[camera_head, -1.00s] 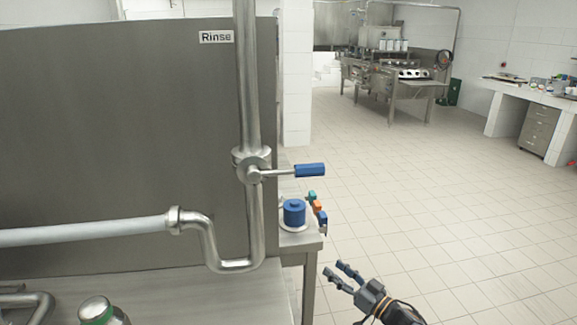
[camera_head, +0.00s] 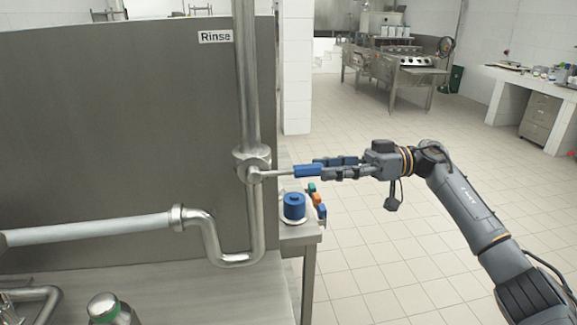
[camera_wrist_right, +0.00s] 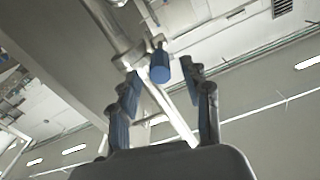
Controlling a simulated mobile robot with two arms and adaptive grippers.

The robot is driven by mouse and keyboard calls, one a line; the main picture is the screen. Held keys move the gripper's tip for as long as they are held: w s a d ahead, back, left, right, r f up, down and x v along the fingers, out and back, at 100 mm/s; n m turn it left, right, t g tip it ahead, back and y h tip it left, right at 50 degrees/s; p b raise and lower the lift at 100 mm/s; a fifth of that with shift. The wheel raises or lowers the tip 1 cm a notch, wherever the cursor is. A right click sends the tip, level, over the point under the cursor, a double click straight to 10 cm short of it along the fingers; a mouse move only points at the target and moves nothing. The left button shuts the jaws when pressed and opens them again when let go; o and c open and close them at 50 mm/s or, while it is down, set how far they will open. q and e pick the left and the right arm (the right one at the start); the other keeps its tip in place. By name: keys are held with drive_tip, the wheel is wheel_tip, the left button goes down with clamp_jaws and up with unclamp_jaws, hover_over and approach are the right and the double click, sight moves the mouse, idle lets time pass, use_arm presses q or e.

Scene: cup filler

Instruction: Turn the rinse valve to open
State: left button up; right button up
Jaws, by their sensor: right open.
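The rinse valve (camera_head: 253,164) sits on a vertical steel pipe beside a panel labelled "Rinse" (camera_head: 216,36). Its lever points right, nearly horizontal, and ends in a blue handle (camera_head: 309,170). My right gripper (camera_head: 334,167) comes in from the right at the handle's height, with its fingers around or just beside the handle's end. In the right wrist view the gripper (camera_wrist_right: 158,92) is open and the blue handle (camera_wrist_right: 160,67) shows between and beyond the fingertips. I cannot tell whether a finger touches it. My left gripper is not in view.
A blue round knob (camera_head: 294,207) and small coloured handles (camera_head: 316,201) are on the bench corner below the lever. A curved drain pipe (camera_head: 214,245) runs to the left. A green-and-steel bottle (camera_head: 106,308) stands front left. The tiled floor at right is clear.

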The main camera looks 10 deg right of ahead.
sight(298, 171)
drive_tip(key=a+p, duration=0.2)
drive_tip(key=a, duration=0.6)
drive_tip(key=shift+a, duration=0.2)
clamp_jaws()
